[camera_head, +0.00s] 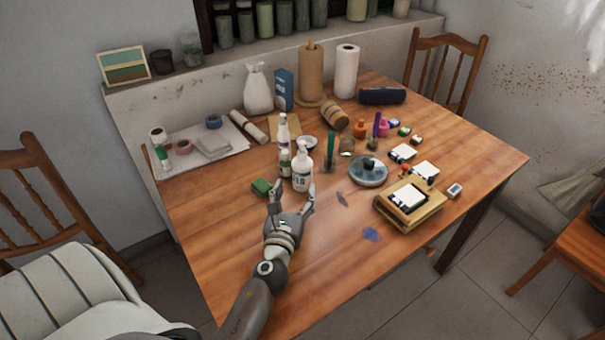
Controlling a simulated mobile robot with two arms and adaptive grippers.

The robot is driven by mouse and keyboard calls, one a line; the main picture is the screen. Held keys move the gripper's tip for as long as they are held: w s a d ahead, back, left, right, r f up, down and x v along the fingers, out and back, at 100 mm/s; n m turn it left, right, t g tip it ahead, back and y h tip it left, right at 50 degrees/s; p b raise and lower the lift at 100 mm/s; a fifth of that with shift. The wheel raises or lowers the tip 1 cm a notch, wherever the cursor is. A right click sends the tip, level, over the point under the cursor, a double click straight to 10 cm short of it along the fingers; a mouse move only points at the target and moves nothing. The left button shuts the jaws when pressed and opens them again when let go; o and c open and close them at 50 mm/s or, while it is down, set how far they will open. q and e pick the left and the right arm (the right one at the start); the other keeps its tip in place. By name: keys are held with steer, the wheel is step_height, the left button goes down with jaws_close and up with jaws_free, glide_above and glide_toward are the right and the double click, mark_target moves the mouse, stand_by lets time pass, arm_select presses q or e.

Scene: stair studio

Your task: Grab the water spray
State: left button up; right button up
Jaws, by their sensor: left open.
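Three white bottles stand close together left of the table's middle. The nearest is a white bottle with a dark label and a narrow top (302,174). A taller slim white bottle (283,133) stands behind it, and a small white bottle (285,163) is beside it on the left. I cannot tell for sure which one is the water spray; the nearest looks like a spray or pump bottle. My left gripper (292,195) is open, its fingers pointing at the nearest bottle from the front, with the bottle's base near the fingertips. Contact cannot be told. My right gripper is not in view.
A green block (261,187) lies left of the gripper. A round blue-grey dish (368,175) and a wooden box (408,212) stand to the right. A white vase (257,90) and paper rolls (346,72) stand at the back. The wooden table's (330,265) front is mostly clear.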

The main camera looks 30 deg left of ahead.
mark_target(300, 173)
arm_select(q)
steer(key=x, duration=1)
steer(key=shift+w+r+p, duration=0.1)
steer(key=shift+w+p, duration=0.15)
steer(key=shift+p, duration=0.15)
steer(key=c, duration=0.9)
